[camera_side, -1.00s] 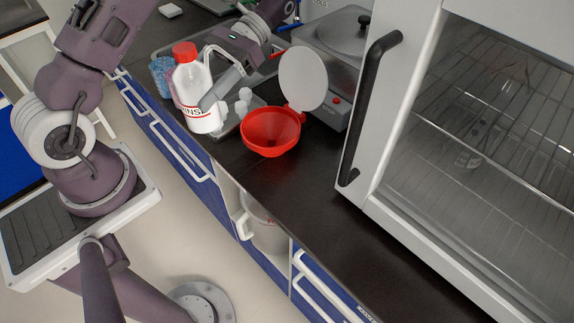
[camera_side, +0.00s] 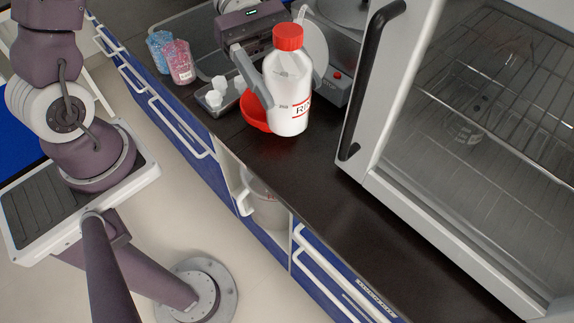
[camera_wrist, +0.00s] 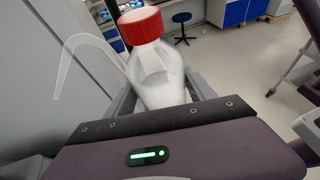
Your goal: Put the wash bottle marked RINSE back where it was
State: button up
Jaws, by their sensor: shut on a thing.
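The wash bottle (camera_side: 290,85) is white with a red cap, and part of its RINSE label shows in the side view. My gripper (camera_side: 285,90) is shut around its body and holds it upright, in front of the red funnel and the round white lid. Whether its base touches the counter I cannot tell. In the wrist view the bottle (camera_wrist: 155,70) stands between my fingers (camera_wrist: 160,88), with its red cap toward the camera and a clear bent spout to the left.
The red funnel (camera_side: 253,112) is partly hidden behind the bottle. A tray with white pieces (camera_side: 216,95), a pink-filled container (camera_side: 179,62) and a blue-filled one (camera_side: 160,52) stand to the left. A glass-fronted cabinet (camera_side: 470,120) stands right. The dark counter (camera_side: 310,190) in front is clear.

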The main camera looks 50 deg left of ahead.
notch_tip(320, 180, down, 15)
jog(key=shift+r, duration=0.1)
jog(key=o, duration=1)
